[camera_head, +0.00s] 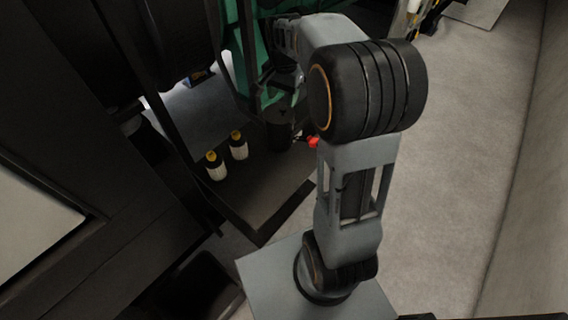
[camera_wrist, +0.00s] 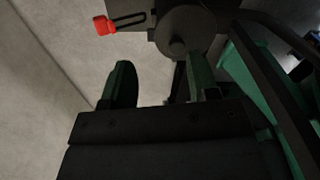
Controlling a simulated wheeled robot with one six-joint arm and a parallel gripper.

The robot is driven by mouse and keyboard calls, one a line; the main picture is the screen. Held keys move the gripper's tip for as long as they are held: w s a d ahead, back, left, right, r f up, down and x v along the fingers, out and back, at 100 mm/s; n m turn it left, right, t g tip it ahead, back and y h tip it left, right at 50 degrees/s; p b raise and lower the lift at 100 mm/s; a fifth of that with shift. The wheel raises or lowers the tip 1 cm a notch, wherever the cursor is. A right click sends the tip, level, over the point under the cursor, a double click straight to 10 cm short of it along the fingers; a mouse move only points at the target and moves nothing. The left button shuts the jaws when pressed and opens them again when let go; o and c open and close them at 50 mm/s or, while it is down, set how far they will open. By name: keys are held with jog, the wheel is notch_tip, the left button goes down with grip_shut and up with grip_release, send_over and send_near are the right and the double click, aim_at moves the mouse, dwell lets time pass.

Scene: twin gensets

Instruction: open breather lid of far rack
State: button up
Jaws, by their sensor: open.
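In the wrist view, my gripper (camera_wrist: 160,82) shows as two green fingers standing apart from a dark body, with nothing held between them. Just past the fingertips is a dark round part (camera_wrist: 178,46) with a raised centre. It may be the breather lid, but I cannot tell for sure. A slotted dark lever with a red knob (camera_wrist: 104,25) sticks out to its left. In the head view the red knob (camera_head: 313,142) shows beside a dark cylinder (camera_head: 280,132), and my arm partly hides this area. I cannot tell whether the fingers touch the round part.
Two white bottles with dark and yellow tops (camera_head: 215,167) (camera_head: 238,146) stand on a dark platform (camera_head: 262,200). Green machinery (camera_head: 240,62) and dark frame bars crowd the left. Pale open floor (camera_head: 470,150) lies to the right, bounded by a wall.

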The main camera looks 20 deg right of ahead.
jog(key=s+a+f+n+t+b, duration=0.1)
jog(key=s+a+f+n+b, duration=0.1)
jog(key=s, duration=0.6)
jog(key=s+a+f+n+t+b, duration=0.1)
jog(key=s+a+f+n, duration=0.3)
jog(key=s+n, duration=0.4)
jog(key=shift+s+a+t+b, duration=0.3)
jog(key=shift+s+a+b, duration=0.4)
jog(key=shift+a, duration=0.2)
